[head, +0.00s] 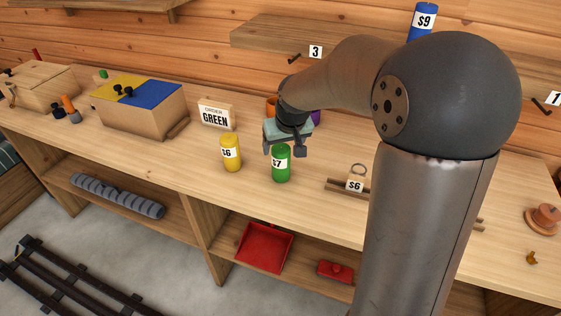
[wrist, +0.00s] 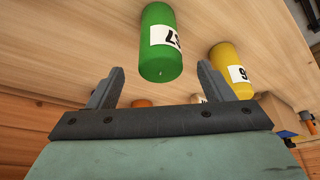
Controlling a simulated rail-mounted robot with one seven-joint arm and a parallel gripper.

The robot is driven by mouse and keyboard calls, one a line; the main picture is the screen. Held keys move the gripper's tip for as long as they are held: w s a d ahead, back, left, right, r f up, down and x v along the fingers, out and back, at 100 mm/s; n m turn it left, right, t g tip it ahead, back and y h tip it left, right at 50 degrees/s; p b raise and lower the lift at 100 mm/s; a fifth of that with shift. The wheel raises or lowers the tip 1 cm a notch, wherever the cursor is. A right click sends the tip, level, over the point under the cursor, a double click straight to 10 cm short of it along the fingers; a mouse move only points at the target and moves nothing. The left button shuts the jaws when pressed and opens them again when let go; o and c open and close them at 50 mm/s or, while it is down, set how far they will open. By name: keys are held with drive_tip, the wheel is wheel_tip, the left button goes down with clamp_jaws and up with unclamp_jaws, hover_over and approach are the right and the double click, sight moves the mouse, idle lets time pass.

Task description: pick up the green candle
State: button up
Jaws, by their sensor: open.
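The green candle (head: 281,165) stands upright on the wooden counter with a $7 label. In the wrist view the green candle (wrist: 161,45) lies beyond the fingertips, a little above the gap between them. My gripper (head: 286,150) is open and just behind and above the candle in the head view. In the wrist view my gripper's two fingers (wrist: 158,85) are spread with nothing between them. The head view does not show clearly whether a finger touches the candle.
A yellow candle (head: 231,153) with a $6 label stands close to the left. An "ORDER GREEN" sign (head: 216,115) is behind it. A blue-and-yellow-lidded box (head: 140,108) stands farther left. An orange object (head: 271,107) is behind my gripper.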

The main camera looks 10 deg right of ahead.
sight(281, 163)
drive_tip(key=shift+p+x, duration=0.4)
drive_tip(key=shift+x, duration=2.95)
drive_tip(key=shift+w+r, duration=0.1)
drive_tip(key=shift+w, duration=0.05)
drive_tip(key=c, duration=1.2)
